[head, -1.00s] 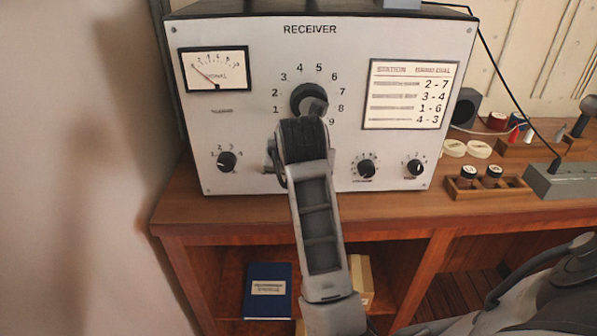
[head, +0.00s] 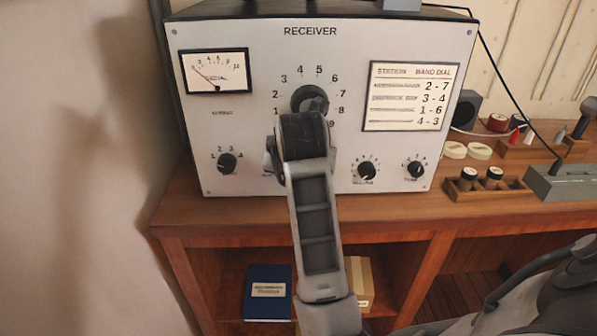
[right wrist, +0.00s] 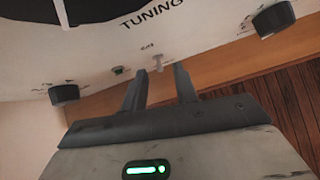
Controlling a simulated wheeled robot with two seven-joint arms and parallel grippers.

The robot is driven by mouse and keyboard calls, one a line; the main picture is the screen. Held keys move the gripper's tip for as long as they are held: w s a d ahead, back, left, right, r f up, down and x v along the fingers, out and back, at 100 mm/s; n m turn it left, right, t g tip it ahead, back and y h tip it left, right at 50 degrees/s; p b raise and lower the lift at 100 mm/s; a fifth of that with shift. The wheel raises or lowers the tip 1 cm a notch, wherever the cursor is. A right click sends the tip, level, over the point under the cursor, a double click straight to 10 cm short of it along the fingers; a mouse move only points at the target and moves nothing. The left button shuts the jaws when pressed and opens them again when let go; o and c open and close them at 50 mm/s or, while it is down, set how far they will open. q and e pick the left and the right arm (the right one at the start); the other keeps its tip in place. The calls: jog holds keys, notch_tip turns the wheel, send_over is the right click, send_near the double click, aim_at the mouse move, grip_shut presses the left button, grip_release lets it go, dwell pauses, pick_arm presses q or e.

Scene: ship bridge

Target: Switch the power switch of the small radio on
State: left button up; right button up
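The radio, a white-fronted box marked RECEIVER (head: 205,125), stands on a wooden desk. In the right wrist view its lower panel (right wrist: 100,50) shows the word TUNING. A small pale toggle lever (right wrist: 157,62) sticks out below that word, with a small dark green part (right wrist: 118,70) to its left. My right gripper (right wrist: 160,67) is open, and the lever appears between its fingertips in the picture. I cannot tell whether either finger touches it, or which way the lever is set. In the head view my right arm hides the switch and fingers. My left gripper is not in view.
Small knobs (head: 227,162) (head: 367,170) flank the arm, and the large dial (head: 309,101) is just above it. A grey box (head: 565,182) and a wooden holder (head: 487,187) stand on the desk at right.

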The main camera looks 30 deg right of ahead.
jog(key=v, duration=1.1)
